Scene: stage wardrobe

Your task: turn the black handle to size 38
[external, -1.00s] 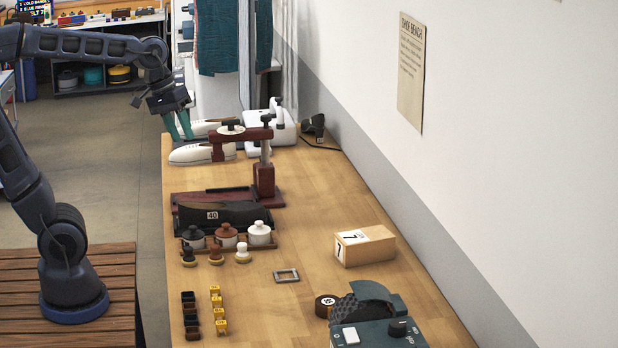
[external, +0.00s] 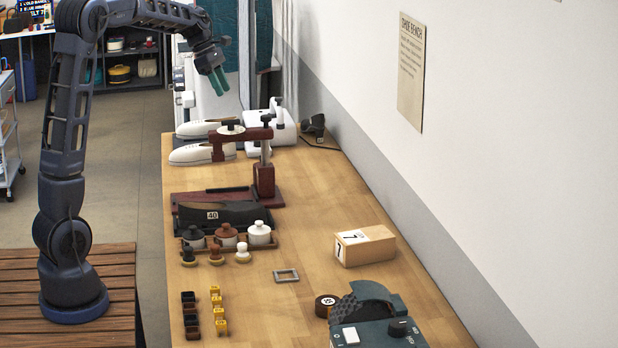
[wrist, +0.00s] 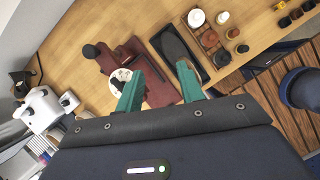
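A dark red stand (external: 264,180) sits at the back of the bench, with a post and an arm reaching left. A white dial (external: 222,131) lies on the end of that arm, with a small black handle (external: 232,123) on top. In the wrist view the white dial (wrist: 117,84) shows just left of my left finger. Its numbers and the handle's setting are too small to read. My gripper (external: 220,80) is raised above and behind the stand. Its two teal fingers stand apart with nothing between them, as the wrist view shows at my gripper (wrist: 160,68).
White shoes (external: 190,154) and a white device (external: 283,132) stand near the dial. A black form marked 40 (external: 240,214) and a rack of lidded pots (external: 228,236) are nearer. A wooden box (external: 374,245) sits right. Bench around the small frame (external: 286,275) is clear.

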